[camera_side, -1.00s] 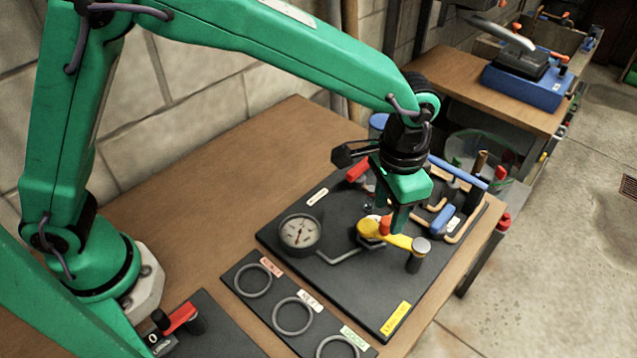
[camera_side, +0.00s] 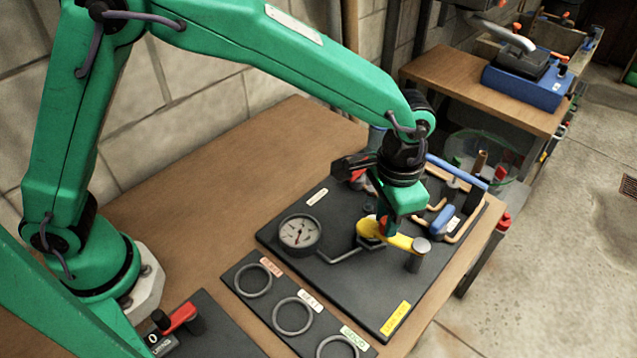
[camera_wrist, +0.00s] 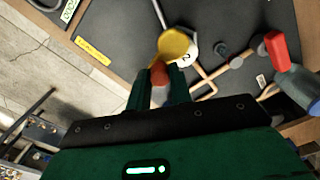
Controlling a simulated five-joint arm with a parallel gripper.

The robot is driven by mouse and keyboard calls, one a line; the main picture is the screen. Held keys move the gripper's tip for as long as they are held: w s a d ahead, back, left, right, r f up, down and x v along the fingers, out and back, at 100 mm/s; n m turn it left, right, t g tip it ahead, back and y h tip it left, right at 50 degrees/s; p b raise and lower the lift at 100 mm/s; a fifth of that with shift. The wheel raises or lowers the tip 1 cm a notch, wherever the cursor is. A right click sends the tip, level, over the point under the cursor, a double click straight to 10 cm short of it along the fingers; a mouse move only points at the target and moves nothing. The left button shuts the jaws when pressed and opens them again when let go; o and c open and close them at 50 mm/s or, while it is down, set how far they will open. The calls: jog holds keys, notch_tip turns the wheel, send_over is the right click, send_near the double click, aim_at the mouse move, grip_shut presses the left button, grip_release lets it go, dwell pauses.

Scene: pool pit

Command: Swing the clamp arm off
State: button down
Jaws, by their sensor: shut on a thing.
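The yellow clamp arm (camera_side: 401,242) lies on the dark panel (camera_side: 345,290). One end is at a rounded pivot by the gauge, the other at a post with a grey cap (camera_side: 421,245). An orange-red knob (camera_side: 382,224) stands on the clamp arm. My gripper (camera_side: 388,228) is lowered over the knob and shut on it. In the wrist view the red knob (camera_wrist: 158,73) shows between my gripper's fingers (camera_wrist: 159,85), with a yellow round part (camera_wrist: 173,45) just beyond. The fingers hide part of the knob.
A round gauge (camera_side: 300,233) sits left of the clamp arm. Copper pipes and a blue handle (camera_side: 437,219) stand close on the right, and a long blue bar (camera_side: 457,172) behind. Three rings on a dark strip (camera_side: 292,316) lie in front. The panel's front part is clear.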

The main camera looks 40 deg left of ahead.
jog(key=shift+s, duration=0.1)
jog(key=s+d+n, duration=0.4)
jog(key=d+n, duration=0.2)
jog(key=n, duration=0.9)
jog(key=shift+s+d, duration=0.25)
jog(key=shift+s, duration=0.1)
jog(key=shift+r, duration=0.1)
dwell(0.4)
jog(key=c, duration=1.3)
grip_release()
jog(key=shift+o, duration=0.2)
